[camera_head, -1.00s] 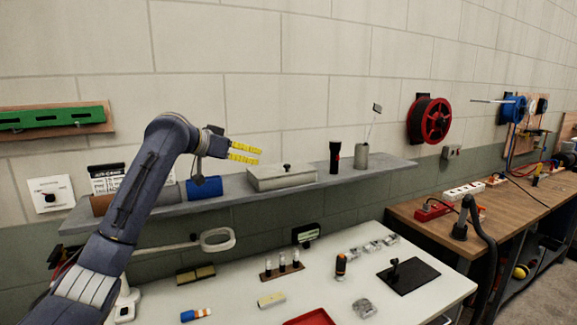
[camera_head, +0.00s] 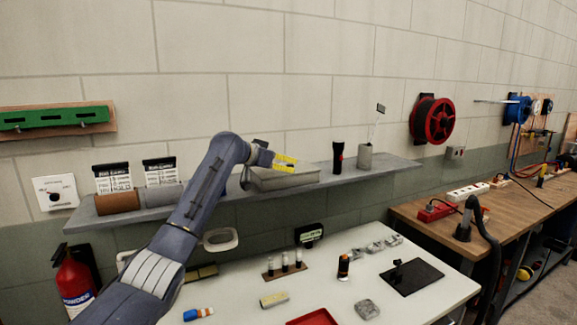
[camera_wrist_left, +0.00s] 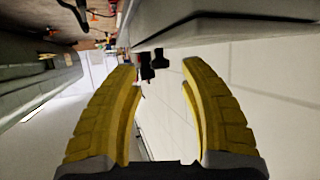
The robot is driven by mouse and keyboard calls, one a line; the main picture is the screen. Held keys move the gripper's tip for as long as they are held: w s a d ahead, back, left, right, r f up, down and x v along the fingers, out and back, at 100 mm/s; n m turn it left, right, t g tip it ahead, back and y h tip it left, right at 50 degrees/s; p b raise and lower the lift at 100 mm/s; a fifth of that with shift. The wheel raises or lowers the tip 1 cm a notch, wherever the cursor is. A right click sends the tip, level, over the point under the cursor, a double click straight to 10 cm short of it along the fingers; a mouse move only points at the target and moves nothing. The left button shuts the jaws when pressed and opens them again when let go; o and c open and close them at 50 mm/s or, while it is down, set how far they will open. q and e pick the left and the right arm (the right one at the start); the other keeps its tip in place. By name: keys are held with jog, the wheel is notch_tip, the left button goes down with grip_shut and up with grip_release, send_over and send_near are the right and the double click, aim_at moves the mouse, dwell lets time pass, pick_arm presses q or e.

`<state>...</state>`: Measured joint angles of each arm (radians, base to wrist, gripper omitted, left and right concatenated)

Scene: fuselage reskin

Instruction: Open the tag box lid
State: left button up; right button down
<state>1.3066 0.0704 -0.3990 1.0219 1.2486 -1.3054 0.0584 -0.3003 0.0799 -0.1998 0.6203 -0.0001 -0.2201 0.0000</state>
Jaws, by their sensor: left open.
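The tag box (camera_head: 285,181) is a pale grey box with a flat lid, sitting on the wall shelf (camera_head: 225,203). My left gripper (camera_head: 292,161) has yellow fingers and is at the top of the box, in front of the lid's middle. Its fingers hide the small dark knob there. In the left wrist view the two fingers (camera_wrist_left: 160,75) are spread wide with nothing gripped. Small dark shapes (camera_wrist_left: 150,66) show beyond and between the fingertips; I cannot tell which is the knob. A pale grey surface, likely the box (camera_wrist_left: 190,22), runs along the top. My right gripper is not in view.
A black flashlight (camera_head: 338,158) and a grey cup (camera_head: 365,158) stand on the shelf right of the box. Rolls (camera_head: 118,202) and cards (camera_head: 113,177) are at its left. The white table (camera_head: 237,300) below holds small parts. A red reel (camera_head: 433,120) hangs on the wall.

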pick_arm(q)
jog(key=shift+x, duration=1.4)
jog(key=shift+o, duration=0.2)
grip_shut()
